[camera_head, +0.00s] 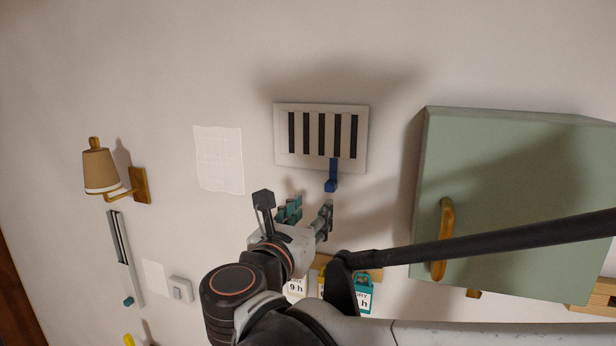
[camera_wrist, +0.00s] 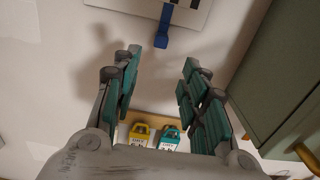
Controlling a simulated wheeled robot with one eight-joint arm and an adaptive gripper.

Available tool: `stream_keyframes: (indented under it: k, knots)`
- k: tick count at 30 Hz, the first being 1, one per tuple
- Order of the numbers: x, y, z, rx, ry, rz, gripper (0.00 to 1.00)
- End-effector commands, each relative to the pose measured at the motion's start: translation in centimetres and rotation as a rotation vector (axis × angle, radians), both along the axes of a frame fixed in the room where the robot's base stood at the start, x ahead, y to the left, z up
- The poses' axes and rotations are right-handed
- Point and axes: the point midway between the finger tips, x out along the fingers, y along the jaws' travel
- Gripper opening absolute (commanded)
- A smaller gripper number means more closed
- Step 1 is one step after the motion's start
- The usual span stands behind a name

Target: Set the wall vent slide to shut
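The wall vent (camera_head: 314,137) is a pale plate on the wall with several dark upright slots showing between its bars. A blue slide tab (camera_head: 331,177) hangs from the lower right part of the vent. In the wrist view the vent's lower edge (camera_wrist: 188,16) and the tab (camera_wrist: 162,39) show at the top. My gripper (camera_head: 309,209) is just below the tab. In the wrist view its fingers (camera_wrist: 161,60) stand wide apart with nothing between them, and the tab lies beyond the tips, apart from them.
A green cabinet (camera_head: 510,190) with a wooden handle (camera_head: 442,240) juts out on the right. Below my gripper, yellow (camera_wrist: 140,132) and teal (camera_wrist: 168,134) tags hang at a wooden strip. A wall lamp (camera_head: 101,170), paper sheet (camera_head: 219,158) and switch (camera_head: 180,289) are left.

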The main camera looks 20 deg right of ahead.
Motion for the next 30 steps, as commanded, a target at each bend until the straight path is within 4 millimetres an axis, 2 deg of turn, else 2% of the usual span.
stream_keyframes:
  k: [5, 21, 30]
  knots:
    - [1.3, -1.1, 0.0, -0.002, 0.001, -0.004, 0.4]
    - [9.3, -6.8, 0.0, 0.001, 0.0, -0.004, 0.4]
    - [11.1, -8.0, -0.1, 0.001, 0.0, -0.001, 0.4]
